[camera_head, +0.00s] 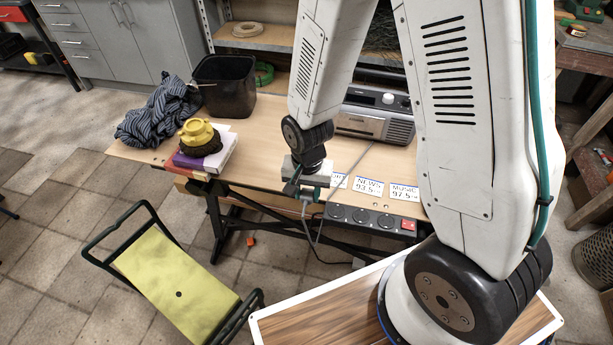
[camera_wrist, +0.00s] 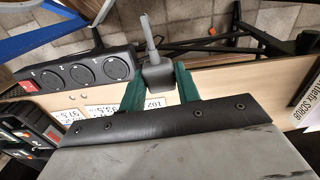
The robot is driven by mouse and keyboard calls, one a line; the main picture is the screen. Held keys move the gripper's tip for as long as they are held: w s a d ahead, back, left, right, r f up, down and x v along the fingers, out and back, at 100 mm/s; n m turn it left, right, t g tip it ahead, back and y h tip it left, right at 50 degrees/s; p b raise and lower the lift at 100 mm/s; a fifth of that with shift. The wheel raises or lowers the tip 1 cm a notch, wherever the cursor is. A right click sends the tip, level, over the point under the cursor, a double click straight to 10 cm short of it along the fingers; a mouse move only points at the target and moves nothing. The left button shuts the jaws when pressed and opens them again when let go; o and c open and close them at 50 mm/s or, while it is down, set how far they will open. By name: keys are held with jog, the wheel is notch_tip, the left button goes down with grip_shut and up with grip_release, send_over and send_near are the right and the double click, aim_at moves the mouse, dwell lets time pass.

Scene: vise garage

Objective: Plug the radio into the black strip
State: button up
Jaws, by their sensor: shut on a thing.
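The radio (camera_head: 374,124), a grey and silver box, stands at the back of the workbench, partly hidden by my arm. The black strip (camera_head: 351,222) lies along the bench's front edge, with several round sockets and a red switch at its right end. It also shows at the left of the wrist view (camera_wrist: 48,65). My gripper (camera_head: 304,197) is at the front edge, just left of the strip. In the wrist view its green fingers (camera_wrist: 158,82) are shut on a grey plug (camera_wrist: 157,76). The plug's grey cable (camera_wrist: 148,32) leads away from it. The plug is apart from the strip.
Station cards (camera_head: 368,186) lie on the bench behind the strip. A black bin (camera_head: 226,88), a striped cloth (camera_head: 155,112) and books (camera_head: 216,160) with a yellow-topped brush (camera_head: 199,133) occupy the bench's left. A yellow-green folding seat (camera_head: 172,270) stands in front.

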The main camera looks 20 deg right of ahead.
jog(key=shift+s+a, duration=0.15)
jog(key=shift+s, duration=0.3)
jog(key=w+d+n, duration=0.1)
jog(key=w, duration=0.4)
jog(key=w+d+n, duration=0.1)
jog(key=w, duration=0.2)
jog(key=shift+d+r+n, duration=0.1)
jog(key=shift+d+n, duration=0.2)
jog(key=shift+d, duration=0.05)
jog(key=w+d+n, duration=0.1)
jog(key=w+d, duration=0.1)
jog(key=w, duration=0.1)
jog(key=w+d+n, duration=0.1)
jog(key=w+d, duration=0.1)
jog(key=w, duration=0.1)
jog(key=w+d+n, duration=0.1)
jog(key=w+n, duration=0.1)
jog(key=w, duration=0.1)
jog(key=shift+w+d+r, duration=0.2)
jog(key=shift+d+r, duration=0.1)
jog(key=shift+d, duration=0.1)
